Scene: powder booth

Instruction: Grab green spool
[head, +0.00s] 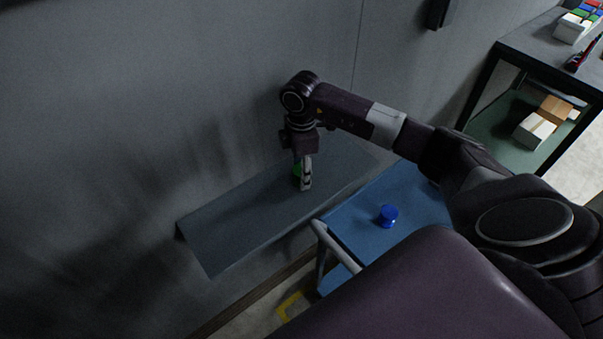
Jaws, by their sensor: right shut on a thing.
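The green spool (297,170) is at the grey wall shelf, mostly hidden behind my gripper's fingers. My right gripper (305,185) points down over the shelf and is shut on the green spool. I cannot tell whether the spool touches the shelf or is just above it. My left gripper is not in view.
The grey shelf (225,230) is fixed to the wall and otherwise bare. A blue cart (355,222) with a blue spool (388,215) stands right of it. A dark workbench (530,42) with boxes is at the upper right.

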